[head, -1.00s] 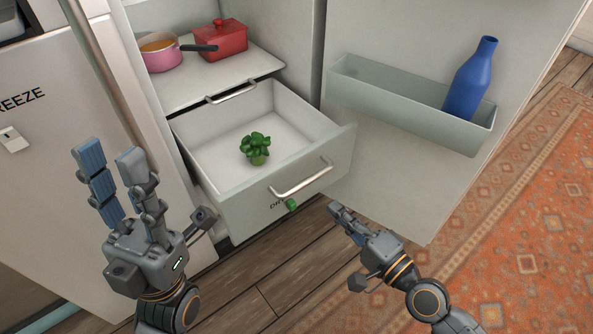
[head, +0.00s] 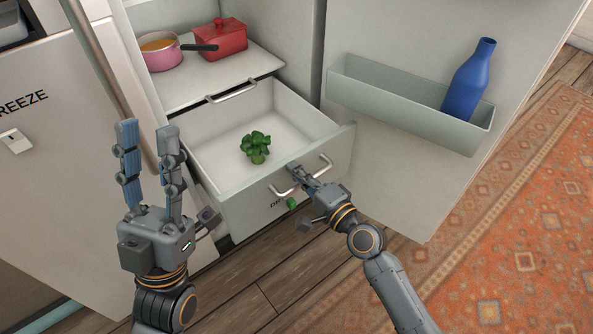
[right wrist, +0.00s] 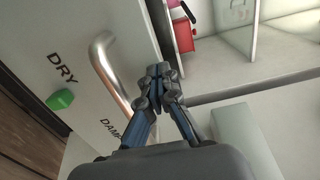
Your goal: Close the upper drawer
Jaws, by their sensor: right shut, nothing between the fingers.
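A pale grey drawer (head: 233,207) is pulled out of the white cabinet, with a small green plant (head: 256,147) inside. Its front has a metal bar handle (head: 325,165), also in the right wrist view (right wrist: 108,70), and a green slider (head: 292,203) by the lettering. My right gripper (head: 294,169) is shut and empty, its fingertips at the drawer front by the handle; I cannot tell if they touch. In the right wrist view its fingertips (right wrist: 160,75) are beside the handle. My left gripper (head: 148,128) is open and empty, left of the drawer.
A second bar handle (head: 232,91) shows under the shelf (head: 210,85) behind the drawer. A pink pan (head: 160,52) and red pot (head: 221,39) stand on that shelf. The open door at right has a bin (head: 400,112) with a blue bottle (head: 468,80). Wooden floor is clear below.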

